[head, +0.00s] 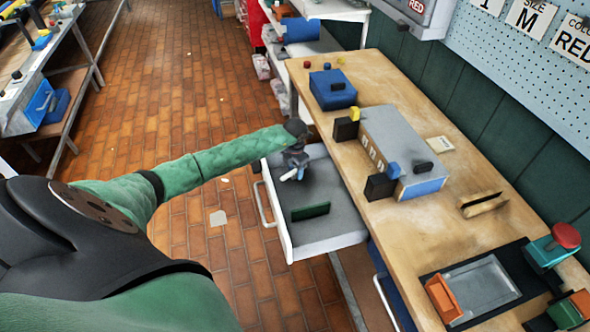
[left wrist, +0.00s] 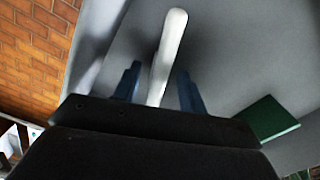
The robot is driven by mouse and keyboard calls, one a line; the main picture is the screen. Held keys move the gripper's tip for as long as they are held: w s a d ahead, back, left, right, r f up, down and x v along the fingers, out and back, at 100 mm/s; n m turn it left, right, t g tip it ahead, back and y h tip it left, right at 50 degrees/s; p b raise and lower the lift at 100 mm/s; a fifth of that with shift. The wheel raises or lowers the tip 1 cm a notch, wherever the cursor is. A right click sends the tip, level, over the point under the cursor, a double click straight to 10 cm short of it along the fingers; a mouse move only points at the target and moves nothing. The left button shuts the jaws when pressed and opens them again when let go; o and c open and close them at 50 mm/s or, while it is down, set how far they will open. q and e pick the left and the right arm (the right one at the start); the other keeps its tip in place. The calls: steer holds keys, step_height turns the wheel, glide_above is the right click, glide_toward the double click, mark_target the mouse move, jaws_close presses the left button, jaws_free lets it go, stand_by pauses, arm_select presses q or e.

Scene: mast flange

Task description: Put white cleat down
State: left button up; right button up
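My left gripper (head: 296,160) reaches into the open grey drawer (head: 335,212), with its arm coming in from the left. In the left wrist view its two blue fingers (left wrist: 159,85) stand apart. The white cleat (left wrist: 167,50), a slim rounded bar, lies between them with a gap visible on each side, so the gripper looks open around it. The cleat's near end is hidden behind the gripper body. In the head view a small white end of the cleat (head: 289,175) shows below the fingers, low in the drawer. My right gripper is not in view.
A dark green block (head: 311,212) lies in the drawer, also in the left wrist view (left wrist: 267,119). The wooden bench (head: 420,230) beside the drawer bears a grey box (head: 400,145), a blue box (head: 332,90) and a grey tray (head: 482,287). The drawer floor between is clear.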

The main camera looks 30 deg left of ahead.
mark_target(295, 170)
arm_select(q)
steer(key=shift+r, duration=0.15)
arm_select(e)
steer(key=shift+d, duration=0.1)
arm_select(q)
steer(key=shift+r, duration=0.35)
step_height(295, 170, up, 11)
steer(key=b, duration=0.4)
steer(key=shift+r+b, duration=0.15)
steer(key=shift+b, duration=0.25)
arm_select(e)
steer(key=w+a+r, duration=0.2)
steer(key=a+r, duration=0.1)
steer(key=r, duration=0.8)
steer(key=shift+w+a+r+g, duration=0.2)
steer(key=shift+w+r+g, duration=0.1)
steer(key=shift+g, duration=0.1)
arm_select(q)
steer(key=shift+s, duration=0.1)
